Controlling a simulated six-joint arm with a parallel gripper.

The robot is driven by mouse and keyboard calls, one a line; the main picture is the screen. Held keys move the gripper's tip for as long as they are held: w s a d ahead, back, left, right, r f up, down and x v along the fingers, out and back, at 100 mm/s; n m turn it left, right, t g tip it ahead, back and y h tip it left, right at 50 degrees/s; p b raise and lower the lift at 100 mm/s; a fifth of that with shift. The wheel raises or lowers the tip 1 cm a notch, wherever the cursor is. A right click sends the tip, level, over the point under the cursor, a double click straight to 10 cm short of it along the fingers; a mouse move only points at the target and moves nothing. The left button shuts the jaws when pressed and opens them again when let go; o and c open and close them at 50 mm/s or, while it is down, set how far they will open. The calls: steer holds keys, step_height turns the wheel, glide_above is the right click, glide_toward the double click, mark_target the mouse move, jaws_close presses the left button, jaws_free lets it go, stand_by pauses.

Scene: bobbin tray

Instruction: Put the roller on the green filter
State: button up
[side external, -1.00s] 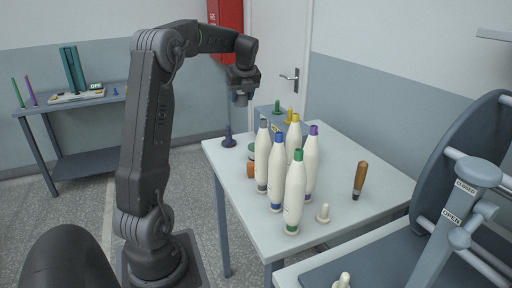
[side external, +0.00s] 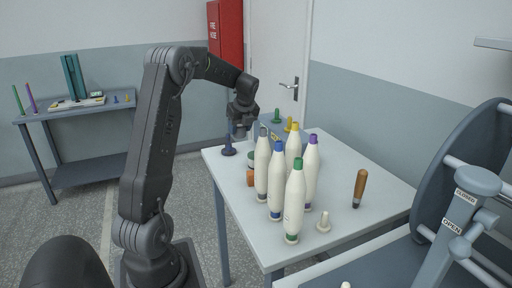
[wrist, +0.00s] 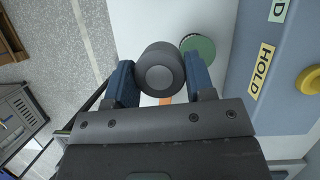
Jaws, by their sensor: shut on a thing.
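The roller (wrist: 160,70) is a dark grey cylinder, seen end-on in the wrist view between the two blue fingers of my gripper (side external: 241,122). My gripper is shut on it and holds it above the far left part of the table. The green filter (wrist: 198,47) is a round piece with a green top and a dark ridged side. It stands just beyond the roller and to its right in the wrist view, partly covered by the roller and a finger. In the side view the filter (side external: 251,156) is mostly hidden behind the white bobbins.
Several tall white bobbins (side external: 294,200) stand close together in front of the filter. An orange piece (side external: 251,178) sits near the filter. A blue-grey panel (wrist: 262,100) with a HOLD label and yellow knob is beyond.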

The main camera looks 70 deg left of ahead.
steer(key=w+f, duration=0.1)
steer(key=w+d+f, duration=0.1)
steer(key=w, duration=0.1)
steer(key=w+f, duration=0.1)
steer(key=w, duration=0.1)
steer(key=shift+w+d+f, duration=0.25)
steer(key=shift+d, duration=0.05)
steer(key=shift+f, duration=1.95)
steer(key=shift+f, duration=0.1)
steer(key=o, duration=0.9)
steer(key=v, duration=1.2)
steer(key=shift+d, duration=0.1)
